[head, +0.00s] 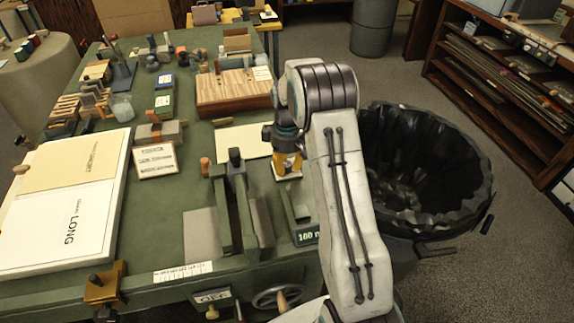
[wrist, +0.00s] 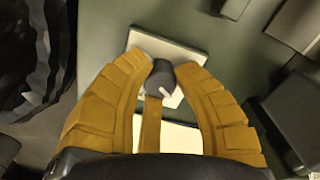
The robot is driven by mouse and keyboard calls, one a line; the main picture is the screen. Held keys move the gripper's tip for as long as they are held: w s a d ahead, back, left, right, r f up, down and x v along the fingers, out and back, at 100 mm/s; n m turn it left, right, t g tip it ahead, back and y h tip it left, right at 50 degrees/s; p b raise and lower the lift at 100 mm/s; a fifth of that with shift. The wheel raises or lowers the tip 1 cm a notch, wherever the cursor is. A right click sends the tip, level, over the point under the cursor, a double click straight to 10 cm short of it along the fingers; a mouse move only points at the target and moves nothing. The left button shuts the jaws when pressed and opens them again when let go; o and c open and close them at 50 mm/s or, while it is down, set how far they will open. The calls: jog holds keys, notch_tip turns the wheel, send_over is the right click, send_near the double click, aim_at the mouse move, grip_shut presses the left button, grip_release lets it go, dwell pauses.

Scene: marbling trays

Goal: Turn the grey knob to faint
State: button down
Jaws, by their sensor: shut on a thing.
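The grey knob (wrist: 160,76) is dark, with a white pointer mark that points to the lower right in the wrist view. It stands on a white plate (wrist: 187,55) on the green table. In the head view my gripper (head: 287,163) points down at the white plate (head: 289,178) near the table's right edge. There the knob is hidden by the fingers. No lettering on the plate can be read.
A black-lined bin (head: 420,165) stands on the floor right of the table (head: 150,225). A block marked 100 (head: 306,233) and a dark press-like fixture (head: 240,205) stand in front of the plate. A wooden box (head: 233,92) and a cream sheet (head: 243,141) lie to the left.

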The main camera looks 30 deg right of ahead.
aim_at(287, 164)
jog(key=shift+s+f+n, duration=0.1)
jog(key=shift+f+n, duration=0.05)
jog(key=shift+n, duration=0.15)
dwell(0.4)
jog(key=c, duration=0.9)
grip_release()
jog(key=shift+c, duration=0.2)
jog(key=shift+r, duration=0.2)
notch_tip(287, 164, up, 12)
jog(key=shift+f, duration=0.1)
